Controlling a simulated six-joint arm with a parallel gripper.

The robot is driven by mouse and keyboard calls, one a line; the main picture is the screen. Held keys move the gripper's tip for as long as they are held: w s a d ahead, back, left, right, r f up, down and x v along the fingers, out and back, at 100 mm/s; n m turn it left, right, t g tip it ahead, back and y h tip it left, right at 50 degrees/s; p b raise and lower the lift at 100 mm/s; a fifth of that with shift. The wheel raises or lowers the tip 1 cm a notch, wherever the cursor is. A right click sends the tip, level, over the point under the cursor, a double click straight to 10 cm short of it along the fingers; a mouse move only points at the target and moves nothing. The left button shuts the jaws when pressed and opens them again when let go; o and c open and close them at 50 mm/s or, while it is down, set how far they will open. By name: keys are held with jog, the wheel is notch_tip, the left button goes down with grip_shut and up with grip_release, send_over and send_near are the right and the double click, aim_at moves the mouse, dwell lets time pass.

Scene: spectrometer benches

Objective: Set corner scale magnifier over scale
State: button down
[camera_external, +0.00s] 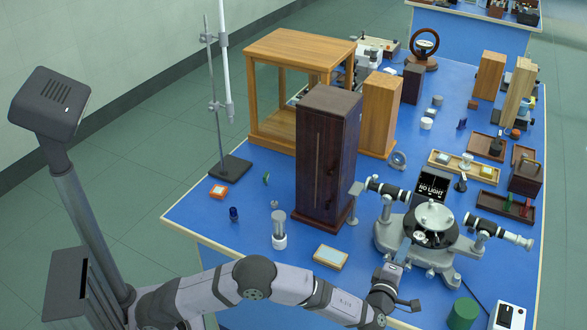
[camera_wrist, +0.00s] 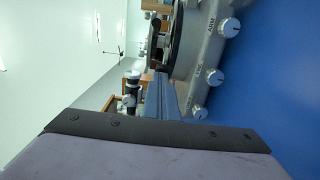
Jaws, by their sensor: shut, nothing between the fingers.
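The spectrometer (camera_external: 388,237) stands at the front right of the blue bench, with a grey base, a dark round plate and telescope tubes on both sides. In the wrist view its grey base (camera_wrist: 207,45) with labelled knobs fills the upper right. My gripper (camera_external: 403,250) is at the spectrometer's front left edge, fingers pointing up toward it. In the wrist view the blue-grey fingers (camera_wrist: 160,95) are shut and empty, close beside the base; I cannot tell if they touch it. I cannot pick out the magnifier or the scale markings with certainty.
A tall dark cabinet (camera_external: 326,155) stands left of the spectrometer. A green cylinder (camera_external: 463,313) and a white box (camera_external: 508,317) are at the front right. A yellow-edged block (camera_external: 330,257) lies left of my gripper. Wooden trays (camera_external: 500,205) lie behind right.

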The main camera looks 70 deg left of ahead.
jog(key=shift+s+a, duration=0.15)
jog(key=shift+a, duration=0.1)
jog(key=s+b+v, duration=0.1)
jog(key=b+v, duration=0.1)
jog(key=v, duration=0.9)
jog(key=shift+s+a+b, duration=0.15)
jog(key=shift+a+b, duration=0.05)
jog(key=shift+b, duration=0.1)
